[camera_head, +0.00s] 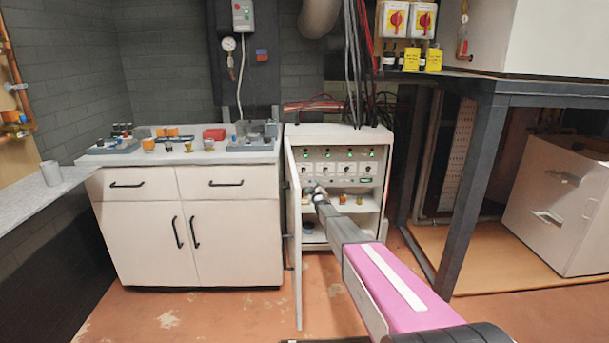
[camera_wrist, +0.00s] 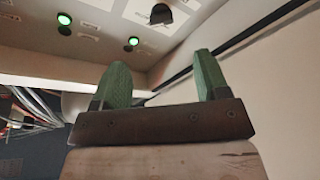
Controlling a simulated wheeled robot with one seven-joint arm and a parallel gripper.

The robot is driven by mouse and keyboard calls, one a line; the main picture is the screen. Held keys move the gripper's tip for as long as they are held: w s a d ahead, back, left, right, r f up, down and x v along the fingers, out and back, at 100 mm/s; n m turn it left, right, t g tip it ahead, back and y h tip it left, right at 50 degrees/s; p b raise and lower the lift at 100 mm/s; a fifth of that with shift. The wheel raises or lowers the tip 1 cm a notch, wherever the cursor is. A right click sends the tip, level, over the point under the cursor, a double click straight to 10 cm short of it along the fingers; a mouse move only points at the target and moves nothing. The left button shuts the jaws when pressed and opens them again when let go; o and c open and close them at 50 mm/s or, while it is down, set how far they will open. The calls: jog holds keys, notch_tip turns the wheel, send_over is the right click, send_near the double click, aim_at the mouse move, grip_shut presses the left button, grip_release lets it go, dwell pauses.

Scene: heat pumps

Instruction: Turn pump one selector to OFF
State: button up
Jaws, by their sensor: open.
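The control panel (camera_head: 338,162) is inside an open white cabinet in the head view. It carries a row of green lamps and a row of small dark selectors (camera_head: 347,169) below them. Their labels are too small to read, so I cannot tell which is pump one's or where it points. My gripper (camera_head: 319,193) is in front of the panel's lower left part. In the wrist view my gripper (camera_wrist: 164,75) has its two green fingers apart with nothing between them. A black selector knob (camera_wrist: 160,14) shows on the panel beyond the fingertips, apart from them.
The cabinet door (camera_head: 296,235) stands open to the left of my arm. A shelf under the panel holds small items. A white drawer unit (camera_head: 190,225) with several things on top stands at left. A dark-framed table (camera_head: 480,170) stands at right.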

aim_at(304, 171)
jog(key=shift+n+t+y, duration=0.4)
jog(key=shift+n+y, duration=0.1)
jog(key=shift+n, duration=0.1)
jog(key=x, duration=1.2)
jog(key=shift+w+a, duration=0.3)
jog(key=shift+a, duration=0.1)
jog(key=shift+c, duration=0.3)
jog(key=c, duration=0.9)
